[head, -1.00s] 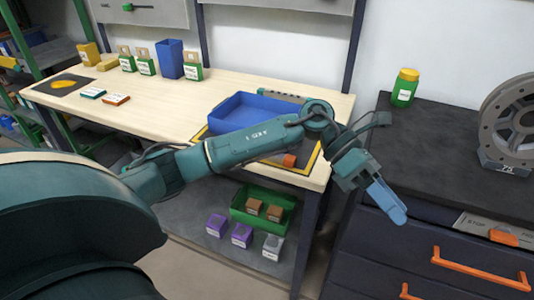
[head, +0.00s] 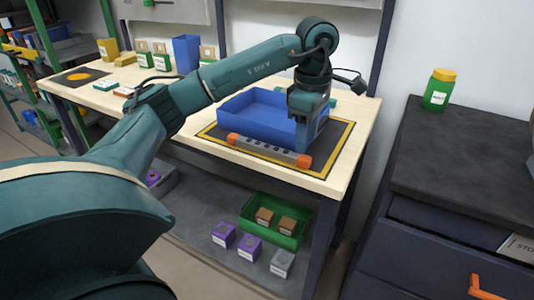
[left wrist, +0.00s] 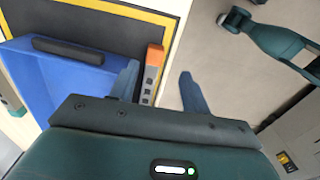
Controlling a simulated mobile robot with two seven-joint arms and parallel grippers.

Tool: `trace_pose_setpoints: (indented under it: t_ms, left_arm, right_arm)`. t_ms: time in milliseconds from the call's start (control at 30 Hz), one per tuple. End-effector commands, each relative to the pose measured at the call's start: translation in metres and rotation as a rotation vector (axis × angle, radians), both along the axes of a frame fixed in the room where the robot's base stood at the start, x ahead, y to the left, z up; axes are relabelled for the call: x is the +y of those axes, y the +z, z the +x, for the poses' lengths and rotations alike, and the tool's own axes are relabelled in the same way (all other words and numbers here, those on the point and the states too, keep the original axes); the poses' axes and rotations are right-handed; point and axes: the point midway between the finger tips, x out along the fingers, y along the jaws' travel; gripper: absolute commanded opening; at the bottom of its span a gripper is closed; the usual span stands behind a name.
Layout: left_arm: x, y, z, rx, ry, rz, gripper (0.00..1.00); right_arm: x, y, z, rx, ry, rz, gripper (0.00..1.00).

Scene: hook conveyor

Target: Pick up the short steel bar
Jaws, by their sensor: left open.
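A grey bar with a row of dark holes and orange ends (head: 268,150) lies on the dark, yellow-edged mat, along the near side of the blue tray. It also shows in the left wrist view (left wrist: 150,78), between my two blue fingers and closer to the left one. My left gripper (head: 310,128) is open and empty, pointing down over the bar's right end. Its fingers (left wrist: 160,85) show apart in the left wrist view. Another bar with teal ends lies behind the tray, mostly hidden by my arm. My right gripper is not in view.
The blue tray (head: 250,122) stands close beside the bar and the gripper. The wooden table's (head: 335,185) right edge is near. A dark cabinet (head: 460,160) with a green jar (head: 438,92) stands to the right. Boxes line the table's back left.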

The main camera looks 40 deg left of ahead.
Motion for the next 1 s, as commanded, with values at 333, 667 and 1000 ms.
trace_pose_setpoints:
  t_ms: [333,667,1000]
  left_arm:
    - [0.007,-0.036,0.005,0.004,0.002,0.0,0.47]
    - [0.007,-0.061,0.006,0.0,-0.001,-0.001,0.47]
    - [0.007,-0.06,0.006,0.0,-0.001,-0.001,0.3]
  right_arm:
    - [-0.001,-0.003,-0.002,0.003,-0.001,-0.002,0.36]
    - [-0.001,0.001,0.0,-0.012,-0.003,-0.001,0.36]
    - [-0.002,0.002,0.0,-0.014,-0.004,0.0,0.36]
